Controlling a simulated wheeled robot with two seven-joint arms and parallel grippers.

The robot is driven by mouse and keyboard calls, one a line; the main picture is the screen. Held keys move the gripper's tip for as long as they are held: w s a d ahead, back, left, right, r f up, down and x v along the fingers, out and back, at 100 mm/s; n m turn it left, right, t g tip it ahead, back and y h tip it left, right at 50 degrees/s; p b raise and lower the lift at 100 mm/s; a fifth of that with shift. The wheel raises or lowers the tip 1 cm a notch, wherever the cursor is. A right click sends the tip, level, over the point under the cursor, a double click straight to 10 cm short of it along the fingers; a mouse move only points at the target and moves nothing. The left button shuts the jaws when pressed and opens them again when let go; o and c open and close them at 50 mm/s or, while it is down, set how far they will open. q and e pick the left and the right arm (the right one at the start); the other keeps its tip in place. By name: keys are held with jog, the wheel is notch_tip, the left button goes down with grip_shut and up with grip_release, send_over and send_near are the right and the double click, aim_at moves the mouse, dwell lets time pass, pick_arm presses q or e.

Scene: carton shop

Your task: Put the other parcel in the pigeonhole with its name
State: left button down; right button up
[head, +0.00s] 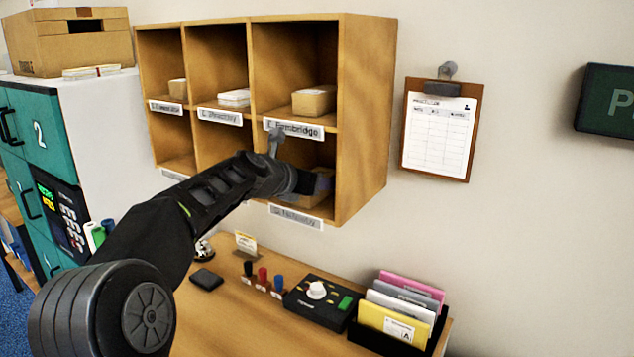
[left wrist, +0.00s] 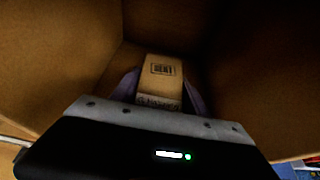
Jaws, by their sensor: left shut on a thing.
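The wooden pigeonhole unit (head: 362,120) hangs on the wall. My left gripper (head: 312,182) reaches into its lower right compartment and is shut on a small brown parcel (left wrist: 162,72). The parcel is partly hidden behind the gripper in the head view (head: 318,193). In the left wrist view it sits between the fingers, with a dark printed square on top and a name on its near end too blurred to read surely. The name label (head: 297,217) below this compartment is also blurred. My right gripper is not in view.
The upper compartments hold a brown parcel (head: 314,101), a white parcel (head: 234,97) and a small brown box (head: 178,88). Below are a desk (head: 225,325), a folder rack (head: 400,315) and a black device (head: 320,300). A clipboard (head: 440,130) hangs at right.

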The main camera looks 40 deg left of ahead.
pick_arm(q)
jog(key=c, duration=0.6)
grip_release()
jog(key=shift+f, duration=0.1)
jog(key=shift+r, duration=0.25)
jog(key=shift+s, duration=0.25)
jog(key=b+v, duration=0.3)
jog(key=v, duration=0.8)
jog(key=shift+s+r, duration=0.1)
jog(key=shift+s, duration=0.1)
